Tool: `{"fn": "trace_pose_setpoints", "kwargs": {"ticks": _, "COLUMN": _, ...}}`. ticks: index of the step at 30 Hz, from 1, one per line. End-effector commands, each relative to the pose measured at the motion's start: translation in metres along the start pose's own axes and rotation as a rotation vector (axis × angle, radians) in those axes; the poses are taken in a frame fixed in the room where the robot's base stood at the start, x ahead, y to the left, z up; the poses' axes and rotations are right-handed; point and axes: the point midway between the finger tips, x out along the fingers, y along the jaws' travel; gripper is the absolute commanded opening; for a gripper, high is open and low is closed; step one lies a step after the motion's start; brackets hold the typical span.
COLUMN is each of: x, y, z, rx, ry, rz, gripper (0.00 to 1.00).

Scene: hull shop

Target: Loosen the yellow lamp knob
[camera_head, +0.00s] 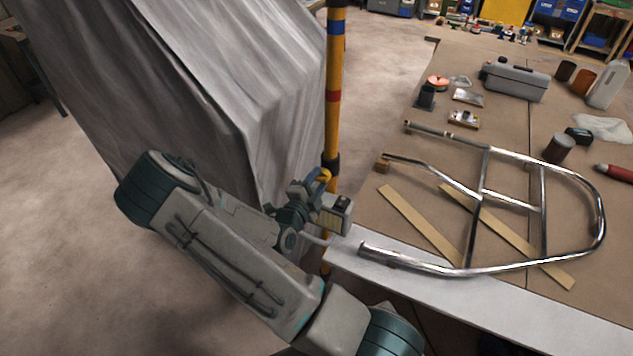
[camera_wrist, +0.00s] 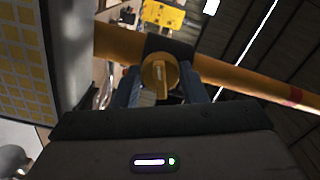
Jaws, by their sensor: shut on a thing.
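The yellow lamp knob (camera_wrist: 160,76) sits on a dark collar (camera_wrist: 168,48) around a yellow pole (camera_wrist: 225,77) in the wrist view. My gripper (camera_wrist: 165,88) is shut on the knob, with a blue-grey finger on each side of it. The knob's round face and raised grip bar show between the fingers. In the head view the yellow pole (camera_head: 333,110) stands upright with blue and red bands. There my gripper (camera_head: 322,180) is at the pole, just below its dark collar (camera_head: 331,162), and only a small yellow part of the knob (camera_head: 324,174) shows.
A grey draped sheet (camera_head: 230,90) hangs over something tall left of the pole. A workbench (camera_head: 400,205) right of the pole holds a bent metal tube frame (camera_head: 478,215), wooden strips (camera_head: 420,222), a grey toolbox (camera_head: 516,80) and small items.

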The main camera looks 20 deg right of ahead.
Motion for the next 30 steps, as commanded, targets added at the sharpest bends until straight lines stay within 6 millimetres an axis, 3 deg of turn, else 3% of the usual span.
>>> {"fn": "trace_pose_setpoints", "kwargs": {"ticks": 9, "x": 0.0001, "y": 0.0012, "z": -0.001, "rx": -0.13, "ry": 0.002, "rz": 0.002, "gripper": 0.15}}
{"fn": "trace_pose_setpoints", "kwargs": {"ticks": 26, "x": 0.0002, "y": 0.0014, "z": -0.001, "rx": -0.16, "ry": 0.001, "rz": 0.002, "gripper": 0.15}}
{"fn": "trace_pose_setpoints", "kwargs": {"ticks": 27, "x": 0.0002, "y": 0.0015, "z": -0.001, "rx": -0.16, "ry": 0.001, "rz": 0.002, "gripper": 0.44}}
{"fn": "trace_pose_setpoints", "kwargs": {"ticks": 29, "x": 0.0001, "y": 0.0014, "z": -0.001, "rx": -0.16, "ry": 0.001, "rz": 0.002, "gripper": 0.59}}
{"fn": "trace_pose_setpoints", "kwargs": {"ticks": 30, "x": 0.0001, "y": 0.0014, "z": -0.0008, "rx": -0.16, "ry": 0.001, "rz": 0.002, "gripper": 0.59}}
